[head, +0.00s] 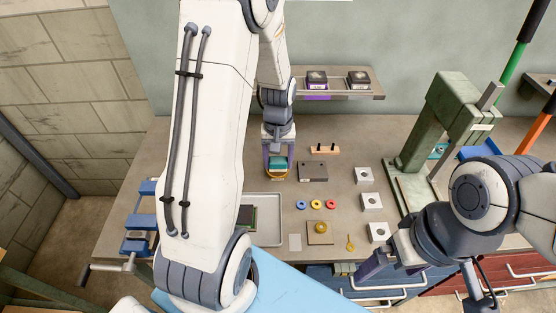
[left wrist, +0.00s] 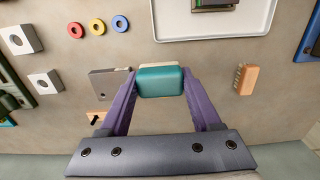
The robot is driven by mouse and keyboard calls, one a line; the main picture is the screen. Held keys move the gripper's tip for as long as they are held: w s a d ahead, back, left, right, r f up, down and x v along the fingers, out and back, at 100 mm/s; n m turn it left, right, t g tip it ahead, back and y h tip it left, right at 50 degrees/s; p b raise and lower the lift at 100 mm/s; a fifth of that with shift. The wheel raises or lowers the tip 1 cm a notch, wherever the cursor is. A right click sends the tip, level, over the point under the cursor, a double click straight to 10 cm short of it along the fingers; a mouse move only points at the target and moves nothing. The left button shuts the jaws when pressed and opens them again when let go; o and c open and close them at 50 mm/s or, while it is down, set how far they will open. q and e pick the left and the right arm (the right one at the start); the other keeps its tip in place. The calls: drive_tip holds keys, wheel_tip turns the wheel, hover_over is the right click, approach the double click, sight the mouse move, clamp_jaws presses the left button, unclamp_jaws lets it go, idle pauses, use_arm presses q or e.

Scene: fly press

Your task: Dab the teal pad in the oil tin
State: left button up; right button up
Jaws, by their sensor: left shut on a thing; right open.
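The teal pad (head: 278,162) is held between the purple fingers of my left gripper (head: 278,168), which is shut on it over the back of the bench. In the left wrist view the teal pad (left wrist: 161,82) sits level across the fingertips, with a cream edge behind it. A round yellow-orange rim (head: 276,177), which looks like the oil tin, shows just below the pad in the head view. The pad and fingers hide most of it, and I cannot tell whether they touch. My right gripper (head: 393,265) is open and empty at the bench's front right.
A grey box (head: 313,172) stands close right of my left gripper, with a wooden peg block (head: 324,151) behind. White blocks (head: 364,175), coloured rings (head: 316,204) and a tray (head: 273,230) lie nearer the front. A green press (head: 425,140) stands right; a shelf (head: 350,96) hangs behind.

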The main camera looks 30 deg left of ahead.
use_arm(q)
drive_tip(key=w+a+f+p, duration=0.2)
drive_tip(key=w+a+p, duration=0.2)
drive_tip(key=w+p, duration=0.2)
drive_tip(key=shift+d+f+b, duration=0.1)
drive_tip(key=shift+f+b, duration=2.2)
drive_tip(key=shift+f, duration=0.65)
drive_tip(key=shift+f+b, duration=0.4)
drive_tip(key=shift+f, duration=0.2)
wheel_tip(320, 180, up, 7)
drive_tip(key=p, duration=0.5)
idle(0.7)
